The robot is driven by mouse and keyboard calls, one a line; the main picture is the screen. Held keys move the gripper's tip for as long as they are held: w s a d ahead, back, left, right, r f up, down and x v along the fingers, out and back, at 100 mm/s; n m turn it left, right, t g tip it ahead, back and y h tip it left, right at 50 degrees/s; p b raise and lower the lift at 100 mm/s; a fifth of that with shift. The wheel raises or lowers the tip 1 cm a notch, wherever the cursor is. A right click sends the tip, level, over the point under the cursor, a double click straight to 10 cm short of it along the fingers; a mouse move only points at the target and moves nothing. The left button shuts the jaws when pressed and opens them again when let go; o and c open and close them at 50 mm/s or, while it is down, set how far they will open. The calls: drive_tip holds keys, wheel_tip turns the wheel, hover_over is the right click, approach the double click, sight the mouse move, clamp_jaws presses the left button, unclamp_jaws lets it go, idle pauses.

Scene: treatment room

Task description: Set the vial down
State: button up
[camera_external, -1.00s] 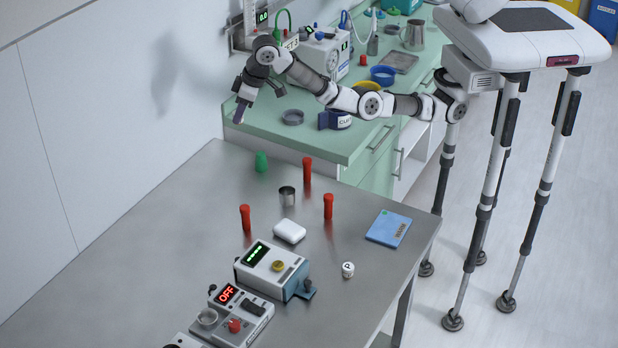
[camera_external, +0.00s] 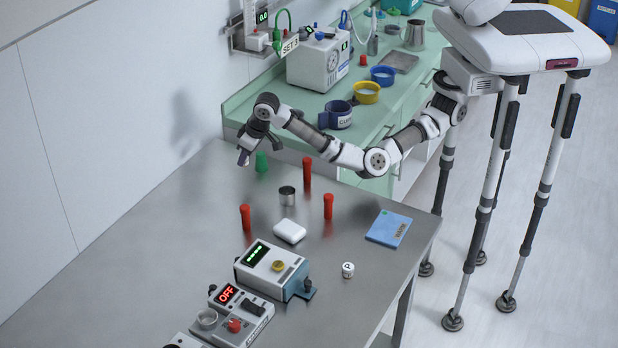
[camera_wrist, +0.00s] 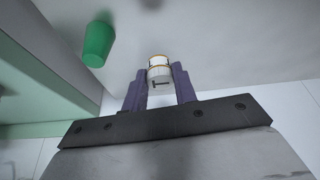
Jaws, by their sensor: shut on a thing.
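My gripper (camera_external: 244,157) hangs over the far left corner of the steel table, fingers pointing down. In the wrist view its purple fingers (camera_wrist: 160,74) are shut on a small white vial (camera_wrist: 159,68) with gold bands and a dark mark. The vial is too small to make out in the external view, so its height above the table cannot be told exactly. A green cup (camera_external: 261,162) stands on the table close to the right of my gripper; it also shows in the wrist view (camera_wrist: 97,44) at upper left.
The steel table (camera_external: 150,255) holds several red tubes (camera_external: 307,173), a metal cup (camera_external: 287,195), a white box (camera_external: 289,231), a white jar marked P (camera_external: 348,270), a blue booklet (camera_external: 388,228) and devices (camera_external: 272,268). The table's left part is clear. The green counter (camera_external: 270,103) adjoins behind.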

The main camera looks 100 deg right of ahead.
drive_tip(key=shift+f, duration=3.45)
drive_tip(key=shift+f, duration=0.1)
drive_tip(key=o, duration=0.9)
drive_tip(key=shift+f, duration=0.1)
drive_tip(key=shift+o, duration=0.2)
drive_tip(key=v, duration=1.2)
drive_tip(key=shift+b, duration=0.3)
